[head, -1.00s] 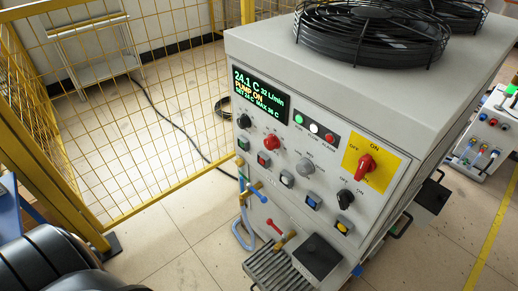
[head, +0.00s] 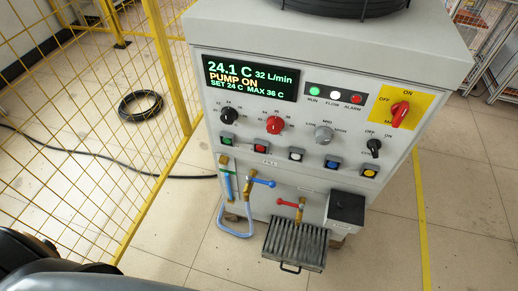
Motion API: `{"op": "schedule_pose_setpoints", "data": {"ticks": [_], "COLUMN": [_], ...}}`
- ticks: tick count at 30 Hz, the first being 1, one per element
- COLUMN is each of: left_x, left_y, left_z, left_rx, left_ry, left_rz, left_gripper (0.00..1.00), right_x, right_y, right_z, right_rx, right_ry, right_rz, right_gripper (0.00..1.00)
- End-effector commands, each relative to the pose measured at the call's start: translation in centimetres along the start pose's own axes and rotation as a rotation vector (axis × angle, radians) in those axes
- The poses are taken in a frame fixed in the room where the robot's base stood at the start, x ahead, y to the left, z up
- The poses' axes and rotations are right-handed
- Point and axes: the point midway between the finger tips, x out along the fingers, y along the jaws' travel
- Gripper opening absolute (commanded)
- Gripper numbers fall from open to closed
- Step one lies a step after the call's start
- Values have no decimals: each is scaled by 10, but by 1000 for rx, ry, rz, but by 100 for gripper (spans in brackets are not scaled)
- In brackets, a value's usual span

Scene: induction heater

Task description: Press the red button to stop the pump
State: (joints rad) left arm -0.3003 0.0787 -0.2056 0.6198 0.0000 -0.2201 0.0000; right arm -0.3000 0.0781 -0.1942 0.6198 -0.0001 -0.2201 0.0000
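Blue (head: 333,163) and yellow (head: 370,171) buttons follow to the right. The display (head: 250,78) reads 24.1 C, 32 L/min and PUMP ON. The green RUN lamp (head: 314,91) looks lit. Neither gripper is in view; only a dark part of my own body shows at the bottom left.
Above the buttons are a black knob (head: 229,116), a red knob (head: 275,125) and a grey knob (head: 323,134). A red rotary switch (head: 400,114) is at right. Valves and a slatted tray (head: 295,245) jut out below. A yellow mesh fence (head: 90,130) stands at left.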

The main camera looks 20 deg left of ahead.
Motion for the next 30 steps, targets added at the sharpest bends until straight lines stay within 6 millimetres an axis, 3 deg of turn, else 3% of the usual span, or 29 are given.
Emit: {"op": "schedule_pose_setpoints", "data": {"ticks": [3, 4, 9, 30], "left_x": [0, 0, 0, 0], "left_y": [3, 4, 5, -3], "left_z": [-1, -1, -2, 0], "left_rx": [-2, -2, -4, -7], "left_ry": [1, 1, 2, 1], "left_rz": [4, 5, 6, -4], "left_gripper": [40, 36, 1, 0], "right_x": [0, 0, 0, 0], "right_y": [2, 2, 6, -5], "right_z": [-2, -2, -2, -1], "right_rx": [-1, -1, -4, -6], "right_ry": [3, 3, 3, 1], "right_rz": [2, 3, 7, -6], "right_gripper": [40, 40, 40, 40]}}
